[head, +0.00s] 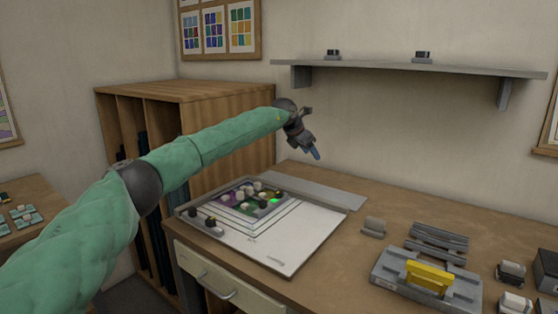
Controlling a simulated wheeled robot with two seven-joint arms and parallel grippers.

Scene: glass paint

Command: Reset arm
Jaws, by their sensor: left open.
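My left arm, in a green sleeve, reaches in from the left of the head view. My left gripper (310,146) is at its end, raised in the air above the back of the workbench (345,262). It points down and to the right and appears to hold nothing. It is apart from the white board (290,240) below it. On the board's back left part lie coloured glass pieces (245,200) with several small pale and dark blocks on them. My right gripper does not show.
A wooden cabinet (225,100) stands left of the bench. A grey shelf (390,67) hangs on the wall at the back right. A grey tool tray with a yellow handle (430,275) and small blocks (512,272) occupy the bench's right side.

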